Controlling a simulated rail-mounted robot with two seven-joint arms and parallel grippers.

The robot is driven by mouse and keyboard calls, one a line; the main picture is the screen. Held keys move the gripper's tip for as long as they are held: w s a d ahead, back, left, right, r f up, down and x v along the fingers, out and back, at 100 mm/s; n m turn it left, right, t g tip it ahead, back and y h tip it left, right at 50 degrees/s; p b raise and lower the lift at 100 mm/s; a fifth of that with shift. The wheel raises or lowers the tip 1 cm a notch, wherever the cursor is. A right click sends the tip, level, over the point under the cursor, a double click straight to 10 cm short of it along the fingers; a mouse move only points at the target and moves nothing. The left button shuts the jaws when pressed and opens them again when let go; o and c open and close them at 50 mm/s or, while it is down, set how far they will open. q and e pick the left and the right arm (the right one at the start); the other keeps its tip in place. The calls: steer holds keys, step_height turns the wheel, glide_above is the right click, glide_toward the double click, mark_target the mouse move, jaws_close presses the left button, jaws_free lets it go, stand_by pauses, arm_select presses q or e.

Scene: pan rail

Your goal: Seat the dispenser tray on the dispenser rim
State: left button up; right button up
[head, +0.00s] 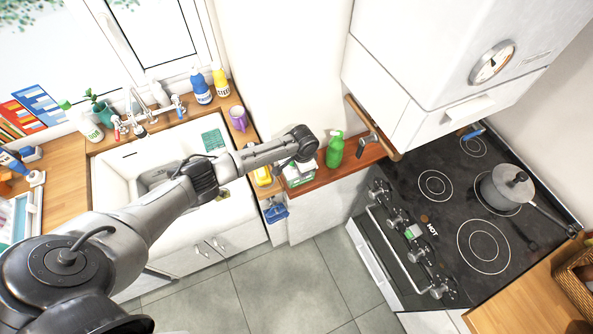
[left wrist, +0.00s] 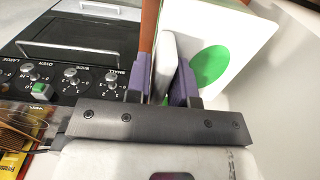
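My left arm reaches across the sink to the narrow red-brown counter in the head view. Its wrist hides the left gripper's fingers there. In the left wrist view, the purple fingers of my left gripper (left wrist: 160,85) stand partly apart, on both sides of a pale slab-like piece (left wrist: 167,62), probably the dispenser tray. It fills most of the gap. Beside the right finger is a white panel with a green disc (left wrist: 211,66). A white box with green marking (head: 300,176) is below the wrist in the head view. I cannot make out the dispenser rim. My right gripper is not in view.
A green bottle (head: 335,149) stands right of the wrist. A white wall unit (head: 440,60) overhangs the back.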

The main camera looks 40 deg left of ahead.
arm_select(q)
steer(key=shift+r+p, duration=0.4)
steer(key=shift+r, duration=0.05)
steer(key=shift+r+p, duration=0.45)
steer(key=shift+r, duration=0.2)
steer(key=shift+r, duration=0.35)
steer(key=shift+r, duration=0.3)
steer(key=o, duration=0.6)
steer(key=shift+c, duration=0.2)
steer(key=shift+c, duration=0.4)
